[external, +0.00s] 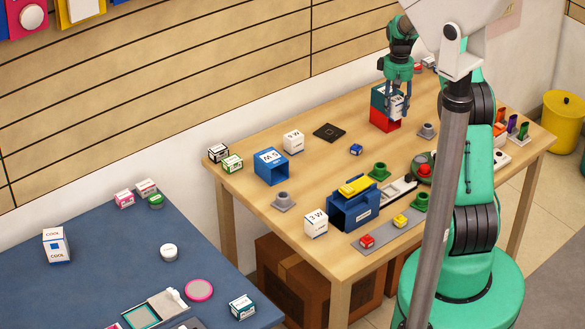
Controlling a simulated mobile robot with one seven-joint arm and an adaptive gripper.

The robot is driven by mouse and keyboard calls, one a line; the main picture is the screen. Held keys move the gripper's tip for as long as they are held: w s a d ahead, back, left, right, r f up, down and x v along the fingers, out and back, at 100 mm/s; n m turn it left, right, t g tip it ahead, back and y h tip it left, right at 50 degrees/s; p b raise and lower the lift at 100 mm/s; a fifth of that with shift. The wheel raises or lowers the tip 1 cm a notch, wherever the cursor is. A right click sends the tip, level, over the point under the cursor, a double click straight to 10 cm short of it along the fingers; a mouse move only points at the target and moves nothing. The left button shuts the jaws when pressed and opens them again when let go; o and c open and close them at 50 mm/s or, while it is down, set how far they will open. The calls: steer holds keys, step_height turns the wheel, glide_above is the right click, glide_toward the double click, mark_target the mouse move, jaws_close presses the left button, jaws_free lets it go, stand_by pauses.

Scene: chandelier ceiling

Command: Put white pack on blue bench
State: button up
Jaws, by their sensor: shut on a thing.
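My gripper (397,110) points down over the far part of the wooden table, its fingers shut on a small white pack (398,103) with dark print. The fingers hide part of the pack. It is close to a teal-and-red box (384,119); I cannot tell whether they touch. Two similar white packs stand on the wooden table, one near the middle back (293,141) and one at the front edge (316,224). The blue bench (110,262) is at the lower left, away from my gripper. A white pack marked COOL (56,245) stands on it.
The wooden table (320,165) holds a blue box (271,167), a blue bin with a yellow item (355,202), a black square (329,132) and small boxes (232,163). The bench also holds a round white tin (168,252) and a pink disc (199,290). Its middle has free room.

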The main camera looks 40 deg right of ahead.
steer(key=w+a+n+b, duration=0.1)
steer(key=w+a, duration=0.4)
steer(key=a, duration=0.8)
steer(key=w+a, duration=0.4)
steer(key=a, duration=0.9)
steer(key=a+n, duration=0.1)
steer(key=a, duration=2.3)
steer(key=s+a+n+b, duration=0.1)
steer(key=s+a, duration=0.6)
steer(key=a, duration=0.6)
steer(key=s+a+n+b, duration=0.1)
steer(key=s+a, duration=0.5)
steer(key=a, duration=0.7)
steer(key=s+a+n+b, duration=0.1)
steer(key=s+a, duration=0.6)
steer(key=a, duration=0.6)
steer(key=f, duration=1)
steer(key=shift+a, duration=0.2)
steer(key=w+a, duration=0.3)
steer(key=w, duration=0.1)
steer(key=w+a+f+b, duration=0.1)
steer(key=w+a, duration=0.2)
steer(key=w, duration=0.1)
steer(key=w+a, duration=0.3)
steer(key=w, duration=0.1)
steer(key=shift+w+a+f+b, duration=0.2)
steer(key=shift+w+a+b, duration=0.1)
steer(key=shift+a+b, duration=0.1)
